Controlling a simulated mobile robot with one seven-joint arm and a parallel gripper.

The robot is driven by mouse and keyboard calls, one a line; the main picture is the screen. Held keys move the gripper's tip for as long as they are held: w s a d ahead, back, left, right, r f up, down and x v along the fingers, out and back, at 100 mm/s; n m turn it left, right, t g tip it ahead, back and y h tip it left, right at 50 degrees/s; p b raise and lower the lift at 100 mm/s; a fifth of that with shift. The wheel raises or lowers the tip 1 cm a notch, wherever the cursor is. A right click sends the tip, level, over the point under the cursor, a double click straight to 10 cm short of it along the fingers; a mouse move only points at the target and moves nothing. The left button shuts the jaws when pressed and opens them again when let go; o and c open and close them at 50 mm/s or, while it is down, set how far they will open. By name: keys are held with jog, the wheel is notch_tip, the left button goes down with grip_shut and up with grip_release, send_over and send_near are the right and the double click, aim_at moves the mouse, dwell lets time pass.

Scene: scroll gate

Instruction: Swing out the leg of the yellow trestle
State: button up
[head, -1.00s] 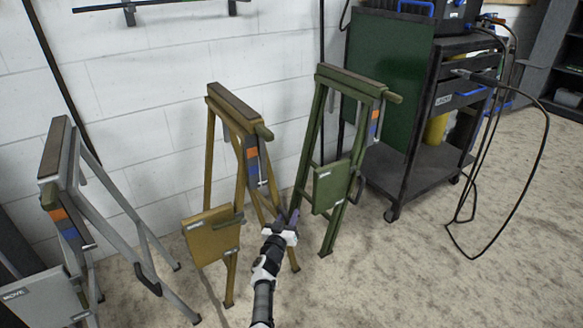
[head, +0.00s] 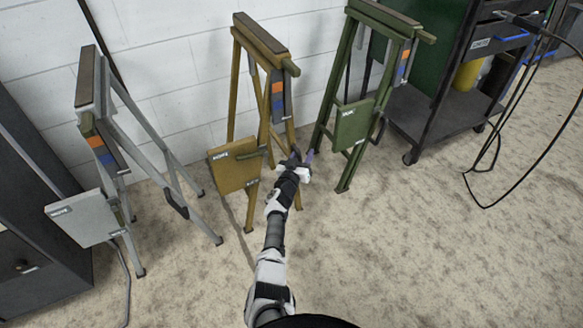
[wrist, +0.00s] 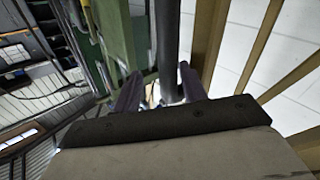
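The yellow trestle (head: 258,36) stands upright against the white wall, between the grey and green trestles. A yellow plate (head: 233,168) is low on its left side, and an orange and blue tag (head: 277,95) hangs under its top. My gripper (head: 302,158) is low at the right-hand leg of the yellow trestle and partly hides it. In the wrist view my gripper's fingers (wrist: 160,90) are spread, with a dark bar (wrist: 168,40) between them. I see a gap beside the bar. Yellow legs (wrist: 208,35) show just to its right.
The green trestle (head: 355,125) stands close on the right of my gripper. The grey trestle (head: 97,80) is farther left. A dark cart (head: 435,105) with hanging cables stands at the right. The floor in front is clear.

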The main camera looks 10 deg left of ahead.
jog(key=f+p+v, duration=0.3)
jog(key=p+v, duration=0.4)
jog(key=v, duration=0.6)
jog(key=shift+a, duration=0.3)
dwell(0.6)
jog(key=shift+f, duration=0.1)
jog(key=shift+c, duration=0.5)
